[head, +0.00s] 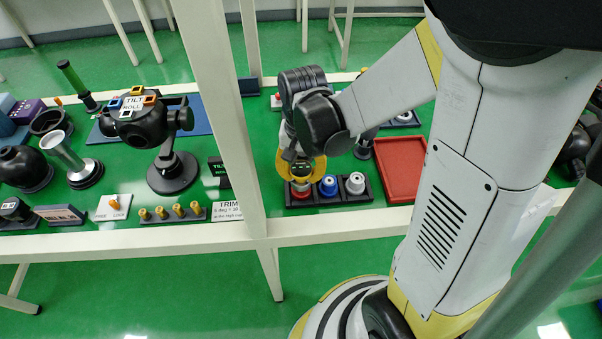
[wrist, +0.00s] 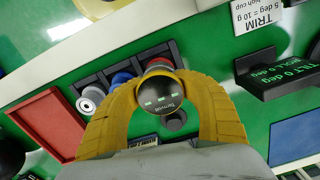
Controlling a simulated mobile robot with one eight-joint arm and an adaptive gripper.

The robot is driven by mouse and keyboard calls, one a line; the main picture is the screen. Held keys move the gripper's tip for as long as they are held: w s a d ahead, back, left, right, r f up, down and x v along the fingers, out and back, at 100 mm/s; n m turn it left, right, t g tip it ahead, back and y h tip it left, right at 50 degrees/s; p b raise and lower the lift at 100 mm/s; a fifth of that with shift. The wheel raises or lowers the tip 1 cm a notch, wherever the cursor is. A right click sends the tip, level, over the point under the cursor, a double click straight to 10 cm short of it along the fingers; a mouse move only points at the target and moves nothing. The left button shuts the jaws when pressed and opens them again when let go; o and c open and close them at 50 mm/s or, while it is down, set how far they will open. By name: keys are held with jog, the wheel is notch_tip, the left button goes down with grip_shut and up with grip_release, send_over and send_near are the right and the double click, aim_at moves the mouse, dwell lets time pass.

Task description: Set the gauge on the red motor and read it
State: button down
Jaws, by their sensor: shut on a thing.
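My gripper (wrist: 160,95) has its yellow fingers closed around a round black gauge (wrist: 160,98). The gauge has small green marks and a word on its face, too small to read surely. A red motor (wrist: 159,62) shows just beyond the gauge, at the end slot of a dark rack; I cannot tell if they touch. In the head view the gripper (head: 301,168) is over the red motor (head: 301,191). A blue motor (head: 328,186) and a white motor (head: 355,183) stand beside it in the rack.
A red tray (head: 402,166) lies right of the rack. A black gimbal (head: 150,125) on a stand is to the left, past a white post (head: 225,110). A dark display (wrist: 280,75) reads tilt 0 deg. A TRIM card (wrist: 260,15) lies near the table edge.

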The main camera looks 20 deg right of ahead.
aim_at(302, 167)
jog(key=shift+f+b, duration=0.3)
jog(key=shift+f, duration=0.1)
jog(key=c, duration=0.8)
grip_release()
jog(key=r, duration=1.2)
jog(key=shift+w+d, duration=0.15)
jog(key=shift+w, duration=0.05)
jog(key=s+r+n+t, duration=0.1)
jog(key=s+n+t, duration=0.1)
jog(key=s+r+n+t, duration=0.1)
jog(key=s+n+t, duration=0.1)
jog(key=t, duration=0.1)
jog(key=s+r+n+t, duration=0.1)
jog(key=t, duration=0.1)
jog(key=shift+s+r+n+t, duration=0.3)
jog(key=shift+s+n, duration=0.1)
